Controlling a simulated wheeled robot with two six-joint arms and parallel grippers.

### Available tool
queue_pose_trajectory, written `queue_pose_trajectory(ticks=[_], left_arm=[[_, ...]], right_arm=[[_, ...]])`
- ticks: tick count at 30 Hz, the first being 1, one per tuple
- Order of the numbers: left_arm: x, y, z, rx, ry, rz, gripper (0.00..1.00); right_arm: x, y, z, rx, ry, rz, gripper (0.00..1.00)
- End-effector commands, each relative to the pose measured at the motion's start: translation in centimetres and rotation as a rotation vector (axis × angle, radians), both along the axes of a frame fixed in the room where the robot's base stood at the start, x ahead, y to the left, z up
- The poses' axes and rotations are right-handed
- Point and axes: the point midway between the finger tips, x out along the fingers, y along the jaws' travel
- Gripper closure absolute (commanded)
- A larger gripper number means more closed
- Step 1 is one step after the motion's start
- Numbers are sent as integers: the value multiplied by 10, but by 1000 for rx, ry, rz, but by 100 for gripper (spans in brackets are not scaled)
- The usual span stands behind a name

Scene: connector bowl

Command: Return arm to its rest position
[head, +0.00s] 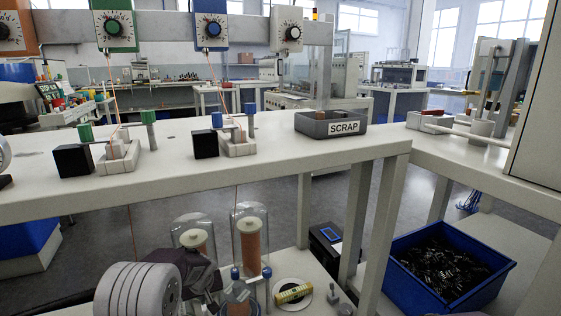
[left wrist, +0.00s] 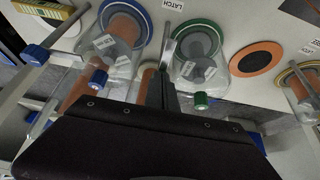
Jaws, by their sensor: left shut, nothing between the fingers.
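My left arm comes in at the bottom left of the head view, below the level of the bench top. Its dark left gripper (head: 215,284) is beside the covered copper spools on the lower shelf, and its tips are hard to make out there. In the left wrist view, the narrow fingers of the left gripper (left wrist: 167,72) are together with nothing between them. My right gripper is in neither view.
The white bench (head: 275,155) overhangs the lower shelf. A clear-covered spool (head: 250,240) stands close to my left gripper. A grey scrap tray (head: 331,124) sits on the bench. A blue bin (head: 490,290) of dark parts stands at the right. An orange disc (left wrist: 258,58) lies flat nearby.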

Motion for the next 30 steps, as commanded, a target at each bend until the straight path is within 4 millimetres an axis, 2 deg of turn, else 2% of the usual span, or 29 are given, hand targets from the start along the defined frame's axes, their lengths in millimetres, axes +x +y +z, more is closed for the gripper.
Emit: queue_pose_trajectory(ticks=[1,7,17,20,22,23,24,25,27,29,30], left_arm=[[0,0,16,0,-1,0,100],[0,0,44,0,0,0,100],[0,0,47,0,0,-1,100],[5,-2,76,1,-36,-4,100],[4,-4,113,-1,-73,-7,100],[-3,-7,131,-8,-80,-5,100],[-20,-10,150,-25,-78,7,100],[-34,-14,159,-39,-66,12,100],[-73,-21,171,-61,-23,2,100],[-106,-28,175,-75,22,-20,100],[-129,-32,175,-82,57,-40,100]], right_arm=[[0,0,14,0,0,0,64],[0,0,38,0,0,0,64],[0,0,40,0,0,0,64],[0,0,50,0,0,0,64],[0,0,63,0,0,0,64],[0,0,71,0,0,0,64],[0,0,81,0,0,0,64],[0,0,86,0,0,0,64],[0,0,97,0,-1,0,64],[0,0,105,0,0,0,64],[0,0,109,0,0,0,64]])
